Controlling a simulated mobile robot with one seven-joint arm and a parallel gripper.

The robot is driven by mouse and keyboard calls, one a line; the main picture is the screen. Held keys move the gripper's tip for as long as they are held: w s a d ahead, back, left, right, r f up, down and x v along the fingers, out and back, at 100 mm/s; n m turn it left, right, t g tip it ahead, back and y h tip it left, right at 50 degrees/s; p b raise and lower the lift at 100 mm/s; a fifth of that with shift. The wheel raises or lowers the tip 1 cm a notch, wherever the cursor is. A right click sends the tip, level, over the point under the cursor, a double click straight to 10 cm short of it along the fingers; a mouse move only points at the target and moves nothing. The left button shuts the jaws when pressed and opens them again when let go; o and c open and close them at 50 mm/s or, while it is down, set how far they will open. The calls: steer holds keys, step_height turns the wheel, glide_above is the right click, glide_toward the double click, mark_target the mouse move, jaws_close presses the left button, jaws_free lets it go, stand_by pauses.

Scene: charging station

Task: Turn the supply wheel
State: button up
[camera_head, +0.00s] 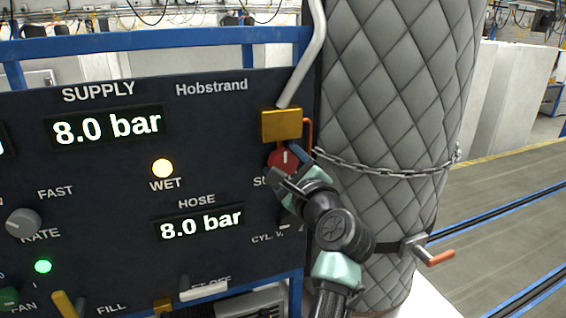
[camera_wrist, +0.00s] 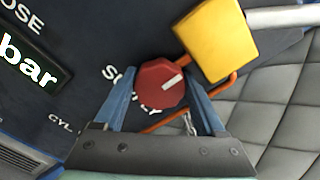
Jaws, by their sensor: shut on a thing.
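The supply wheel is a red, faceted knob with a white mark, on the dark panel (camera_head: 120,200) below a brass block. In the head view the red wheel (camera_head: 284,159) is partly hidden by my gripper (camera_head: 284,172). In the wrist view the wheel (camera_wrist: 160,86) sits between the two blue fingers of my gripper (camera_wrist: 163,100). The fingers are shut on the wheel from both sides. The white mark points up and to the right in the wrist view. The supply display (camera_head: 107,127) reads 8.0 bar, and the hose display (camera_head: 201,224) also reads 8.0 bar.
A brass block (camera_head: 281,125) with a pale pipe (camera_head: 304,55) sits just above the wheel. A chain (camera_head: 385,168) hangs around the quilted grey cylinder (camera_head: 400,80) at the right.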

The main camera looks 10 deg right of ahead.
steer(key=shift+f, duration=0.1)
steer(key=n+b, duration=0.2)
steer(key=n, duration=0.1)
steer(key=shift+f, duration=0.15)
steer(key=n+b, duration=0.4)
steer(key=n, duration=0.1)
steer(key=shift+f, duration=0.1)
steer(key=n+b, duration=0.4)
steer(key=n, duration=0.1)
steer(key=shift+n, duration=0.4)
steer(key=shift+n+b, duration=1.3)
steer(key=shift+n, duration=0.8)
steer(key=o, duration=1.1)
